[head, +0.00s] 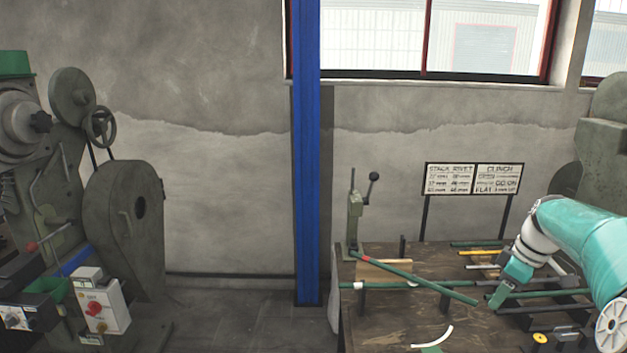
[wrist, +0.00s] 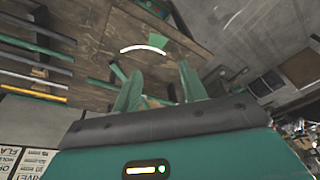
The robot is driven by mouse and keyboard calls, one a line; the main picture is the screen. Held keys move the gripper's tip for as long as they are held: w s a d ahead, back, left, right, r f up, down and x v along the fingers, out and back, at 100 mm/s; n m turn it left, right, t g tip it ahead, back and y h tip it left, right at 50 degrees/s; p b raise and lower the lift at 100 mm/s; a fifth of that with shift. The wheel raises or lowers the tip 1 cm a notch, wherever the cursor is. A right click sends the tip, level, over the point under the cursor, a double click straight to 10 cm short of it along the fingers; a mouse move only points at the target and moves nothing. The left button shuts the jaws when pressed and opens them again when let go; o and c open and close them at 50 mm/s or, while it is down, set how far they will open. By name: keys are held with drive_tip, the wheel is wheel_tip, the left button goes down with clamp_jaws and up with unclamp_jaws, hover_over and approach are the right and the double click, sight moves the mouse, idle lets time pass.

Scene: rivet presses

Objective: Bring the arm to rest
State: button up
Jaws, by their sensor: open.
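My arm (head: 580,235), teal with white joints, reaches in from the right edge of the head view over the wooden workbench (head: 385,325). My gripper (head: 498,298) points down and left, low over the bench near the ends of some green rods. In the wrist view its two green fingers (wrist: 160,85) stand apart, with no held object visible between them. A long green rod (head: 440,285) lies slanted across the bench, left of the gripper. Whether the fingertips touch any rod cannot be told.
A small lever press (head: 355,215) stands at the bench's back left. Several rods (wrist: 35,60) lie side by side. A white curved strip (head: 433,338) lies in front. A sign (head: 472,179), blue post (head: 306,150) and green machine (head: 125,225) stand around. Floor left of the bench is clear.

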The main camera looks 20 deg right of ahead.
drive_tip(key=a+r+m+h, duration=0.1)
drive_tip(key=a+r+h, duration=0.1)
drive_tip(key=a, duration=1)
drive_tip(key=a+r+m+h, duration=0.1)
drive_tip(key=a+r, duration=0.1)
drive_tip(key=a, duration=1.1)
drive_tip(key=s+a+f+m+t, duration=0.1)
drive_tip(key=s+a+m, duration=0.1)
drive_tip(key=s+a, duration=0.3)
drive_tip(key=s+a+f+m+t+y, duration=0.1)
drive_tip(key=s+a+t, duration=0.1)
drive_tip(key=s+a, duration=0.4)
drive_tip(key=a, duration=0.4)
drive_tip(key=shift+f+m, duration=0.2)
drive_tip(key=shift+m, duration=0.2)
drive_tip(key=shift+a, duration=0.1)
drive_tip(key=shift+c, duration=0.4)
